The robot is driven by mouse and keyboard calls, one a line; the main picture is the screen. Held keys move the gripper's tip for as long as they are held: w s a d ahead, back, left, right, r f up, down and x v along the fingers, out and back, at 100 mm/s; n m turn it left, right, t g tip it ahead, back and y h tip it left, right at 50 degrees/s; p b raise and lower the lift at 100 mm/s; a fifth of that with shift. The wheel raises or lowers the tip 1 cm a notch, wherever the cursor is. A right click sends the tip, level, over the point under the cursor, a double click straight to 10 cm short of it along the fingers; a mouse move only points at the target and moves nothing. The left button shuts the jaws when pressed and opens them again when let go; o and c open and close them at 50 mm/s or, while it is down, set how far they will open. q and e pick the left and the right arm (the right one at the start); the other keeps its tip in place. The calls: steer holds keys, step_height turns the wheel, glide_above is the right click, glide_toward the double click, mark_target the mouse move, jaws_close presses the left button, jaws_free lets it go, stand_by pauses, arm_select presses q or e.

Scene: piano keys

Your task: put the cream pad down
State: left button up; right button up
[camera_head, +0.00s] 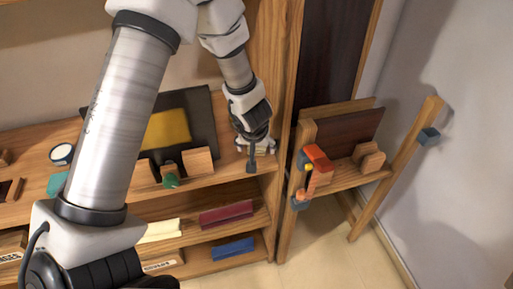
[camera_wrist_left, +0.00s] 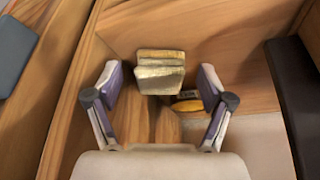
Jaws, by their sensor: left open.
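My left gripper (camera_head: 255,155) points down by the right end of the upper wooden shelf. In the left wrist view its two fingers (camera_wrist_left: 160,95) stand wide apart, with a clear gap between them. Beyond the fingers is a pale, layered block (camera_wrist_left: 160,78) with a tan upper part and a cream lower part. It looks apart from both fingers; I cannot tell whether it is the cream pad. In the head view a cream strip-like piece (camera_head: 162,230) lies on the lower shelf, partly hidden by my arm. My right gripper is not in view.
A dark board (camera_head: 203,117) and a yellow panel (camera_head: 166,129) stand on the upper shelf (camera_head: 225,175). A dark red block (camera_head: 226,214) and a blue block (camera_head: 232,248) lie on the shelves below. A wooden stand (camera_head: 350,181) is to the right. Open floor (camera_head: 325,250) shows below it.

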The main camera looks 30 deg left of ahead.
arm_select(q)
steer(key=a+p+v, duration=0.1)
steer(key=p+v, duration=0.1)
steer(key=v, duration=0.4)
steer(key=shift+d+r, duration=0.35)
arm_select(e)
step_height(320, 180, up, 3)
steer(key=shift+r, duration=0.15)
arm_select(q)
steer(key=shift+s+r, duration=0.1)
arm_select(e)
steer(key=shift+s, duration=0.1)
